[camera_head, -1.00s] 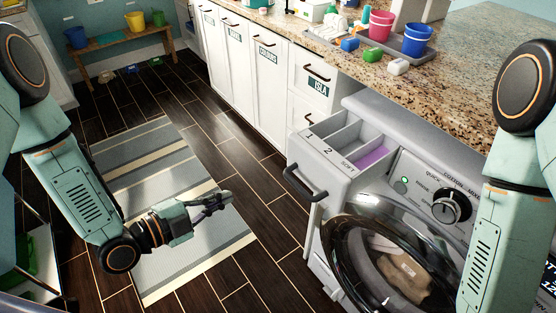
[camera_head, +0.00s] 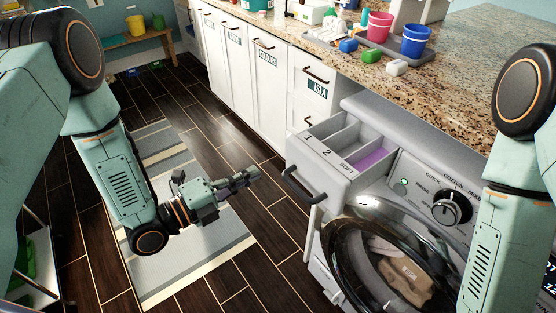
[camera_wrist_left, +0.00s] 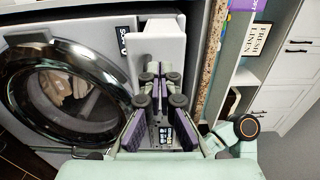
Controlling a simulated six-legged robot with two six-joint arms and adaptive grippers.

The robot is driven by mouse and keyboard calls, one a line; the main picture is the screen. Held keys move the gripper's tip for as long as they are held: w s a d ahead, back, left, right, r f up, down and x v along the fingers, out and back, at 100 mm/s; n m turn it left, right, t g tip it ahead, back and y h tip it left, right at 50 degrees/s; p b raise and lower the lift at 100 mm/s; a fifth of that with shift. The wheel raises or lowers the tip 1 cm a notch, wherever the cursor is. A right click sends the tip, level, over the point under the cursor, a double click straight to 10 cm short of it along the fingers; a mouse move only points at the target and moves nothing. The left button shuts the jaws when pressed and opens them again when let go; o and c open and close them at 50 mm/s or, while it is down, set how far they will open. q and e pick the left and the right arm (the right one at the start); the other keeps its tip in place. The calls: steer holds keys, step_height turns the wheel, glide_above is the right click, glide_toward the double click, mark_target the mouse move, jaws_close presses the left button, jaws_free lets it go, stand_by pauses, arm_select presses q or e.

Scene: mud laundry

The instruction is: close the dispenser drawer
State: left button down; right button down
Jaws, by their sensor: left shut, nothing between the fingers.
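The dispenser drawer (camera_head: 335,148) is pulled out from the top left of the washing machine, with compartments marked 1, 2 and SOFT. A purple patch lies in the SOFT compartment. Its dark handle (camera_head: 300,186) is on the front face. My left gripper (camera_head: 252,177) is shut and empty, to the left of the handle and apart from it in the head view. In the left wrist view the closed fingers (camera_wrist_left: 155,70) point toward the drawer (camera_wrist_left: 158,45) and cover part of it. My right gripper is out of view; only my right arm shows.
The washer's round door (camera_head: 395,255) is below the drawer, with laundry behind the glass. The control dial (camera_head: 452,207) is to the right. White cabinets (camera_head: 245,55) and a granite counter (camera_head: 455,75) lie beyond. A striped rug (camera_head: 205,260) covers the floor at left.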

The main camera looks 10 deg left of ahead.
mark_target(289, 154)
arm_select(q)
steer(key=x, duration=0.7)
steer(key=shift+w+d, duration=0.1)
steer(key=shift+d, duration=0.05)
steer(key=shift+w+d, duration=0.2)
steer(key=shift+w, duration=0.1)
steer(key=shift+w+d, duration=0.1)
steer(key=shift+w, duration=0.05)
